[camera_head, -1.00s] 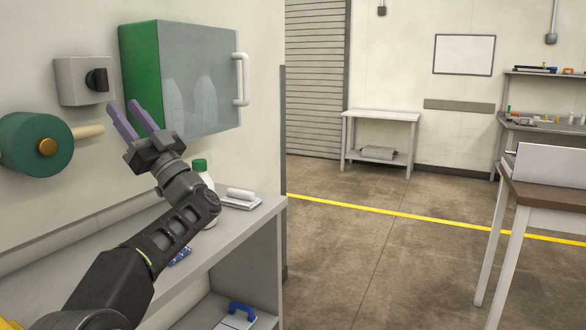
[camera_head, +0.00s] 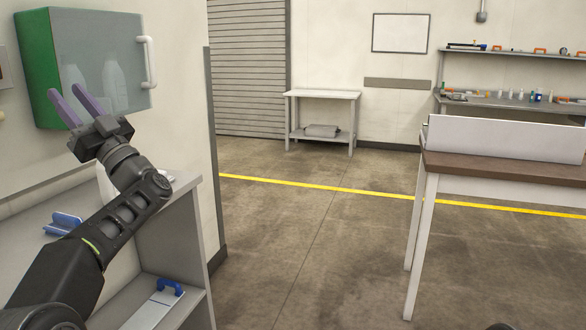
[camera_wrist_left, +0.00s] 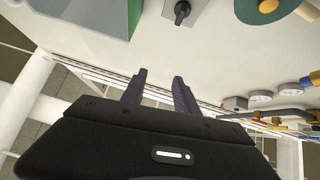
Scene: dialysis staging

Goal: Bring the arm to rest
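My left gripper (camera_head: 65,92) is raised at the left of the head view, its two purple-grey fingers apart with nothing between them. In the picture it overlaps the lower front of the wall cabinet (camera_head: 34,60); I cannot tell how close it is. In the left wrist view the two fingers (camera_wrist_left: 158,78) are also apart and empty. My right gripper is not in view.
The cabinet has a white handle (camera_head: 149,62) and pale bottles behind its glass. Below my arm is a grey shelf unit (camera_head: 172,245). A brown-topped table (camera_head: 505,178) stands at the right. Open floor (camera_head: 300,265) lies between, crossed by a yellow line (camera_head: 340,190).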

